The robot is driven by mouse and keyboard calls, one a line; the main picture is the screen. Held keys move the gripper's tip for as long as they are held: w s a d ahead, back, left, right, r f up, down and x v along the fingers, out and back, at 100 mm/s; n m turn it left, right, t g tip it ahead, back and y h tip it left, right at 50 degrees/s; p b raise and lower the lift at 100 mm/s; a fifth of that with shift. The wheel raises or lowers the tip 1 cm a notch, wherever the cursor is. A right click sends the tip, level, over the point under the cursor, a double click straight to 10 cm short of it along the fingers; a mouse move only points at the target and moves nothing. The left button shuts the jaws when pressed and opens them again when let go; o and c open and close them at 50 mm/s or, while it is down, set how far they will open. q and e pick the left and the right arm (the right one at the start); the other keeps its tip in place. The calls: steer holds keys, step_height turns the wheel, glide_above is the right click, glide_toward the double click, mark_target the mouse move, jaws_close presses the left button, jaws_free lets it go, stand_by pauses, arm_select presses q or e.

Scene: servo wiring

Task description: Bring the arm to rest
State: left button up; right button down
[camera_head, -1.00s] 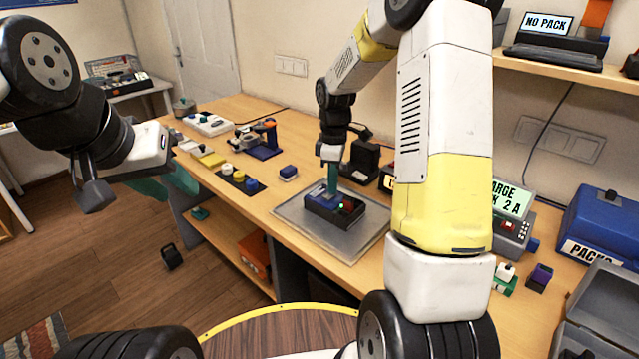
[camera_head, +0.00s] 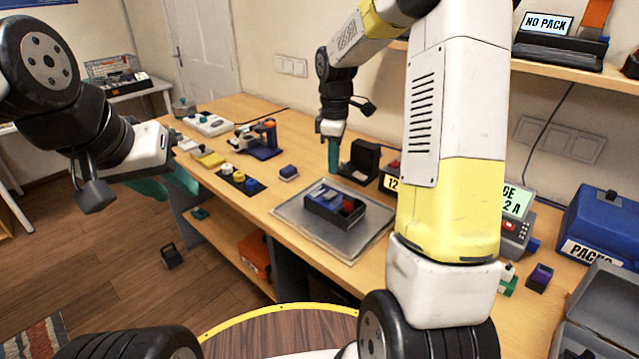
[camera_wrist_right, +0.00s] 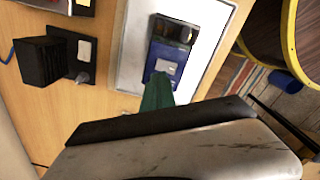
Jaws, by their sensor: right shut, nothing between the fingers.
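My right gripper (camera_head: 333,158) has teal fingers, shut and empty, hanging above the bench behind the grey mat. In the right wrist view its teal fingers (camera_wrist_right: 157,95) point toward the servo case but hold nothing. The dark servo case (camera_head: 335,207), with blue and red parts inside, lies on the grey mat (camera_head: 300,235); it also shows in the wrist view (camera_wrist_right: 170,55).
A black stand (camera_head: 361,160) is close to the right gripper. A small blue block (camera_head: 288,173), a dark tray with round knobs (camera_head: 240,181) and a blue-orange fixture (camera_head: 262,140) sit further left. A blue case (camera_head: 605,225) and open grey box (camera_head: 605,310) stand at right.

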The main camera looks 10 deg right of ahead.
steer(key=shift+r, duration=0.35)
steer(key=s+r+m+t, duration=0.3)
steer(key=s+r+m, duration=0.3)
steer(key=s+r, duration=0.45)
steer(key=s+a+r+m+t+y, duration=0.1)
steer(key=s+m, duration=0.2)
steer(key=s, duration=0.4)
steer(key=s+a+r+m+t+y, duration=0.1)
steer(key=s+m+t, duration=0.1)
steer(key=s+m, duration=0.2)
steer(key=s, duration=0.2)
steer(key=shift+s, duration=0.4)
